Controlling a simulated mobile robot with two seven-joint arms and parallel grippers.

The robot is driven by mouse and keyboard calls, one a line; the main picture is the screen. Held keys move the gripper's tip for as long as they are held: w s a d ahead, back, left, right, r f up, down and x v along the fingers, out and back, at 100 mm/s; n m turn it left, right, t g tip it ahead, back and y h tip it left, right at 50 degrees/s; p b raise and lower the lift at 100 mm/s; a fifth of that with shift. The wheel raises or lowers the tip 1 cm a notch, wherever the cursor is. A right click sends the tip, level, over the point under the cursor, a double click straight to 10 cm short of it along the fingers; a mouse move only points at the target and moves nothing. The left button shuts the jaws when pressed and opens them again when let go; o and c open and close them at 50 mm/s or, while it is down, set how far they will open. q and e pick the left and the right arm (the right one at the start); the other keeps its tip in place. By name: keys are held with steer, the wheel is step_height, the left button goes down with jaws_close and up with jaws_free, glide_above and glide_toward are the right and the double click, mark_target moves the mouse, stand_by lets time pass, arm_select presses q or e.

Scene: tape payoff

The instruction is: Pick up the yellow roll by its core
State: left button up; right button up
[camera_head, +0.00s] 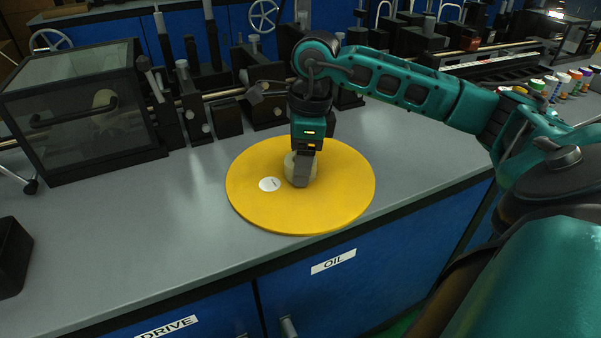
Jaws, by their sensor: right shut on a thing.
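The yellow roll (340,198) is a wide flat disc lying on the grey bench top, its near edge close to the bench's front edge. A small round white label sits on its face, left of the core. The pale core (291,166) stands up at the middle of the roll. My right gripper (302,178) points down over the core and is shut on it, hiding part of it. I cannot tell whether the roll is lifted off the bench. My left gripper is not in view.
A dark clear-sided box (80,115) stands on the bench at the left, with a black block (10,255) at the left edge. Dark machinery with a rail (235,92) runs along the back. Several small bottles (562,82) stand at the far right. The grey bench (130,235) is clear left of the roll.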

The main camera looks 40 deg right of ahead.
steer(key=c, duration=0.4)
steer(key=shift+r, duration=0.1)
steer(key=shift+c, duration=0.2)
arm_select(q)
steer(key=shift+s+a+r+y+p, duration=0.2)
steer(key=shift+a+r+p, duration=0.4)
steer(key=shift+p, duration=0.9)
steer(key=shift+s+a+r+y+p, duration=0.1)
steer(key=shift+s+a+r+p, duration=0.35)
steer(key=shift+p, duration=1)
arm_select(e)
step_height(320, 180, up, 20)
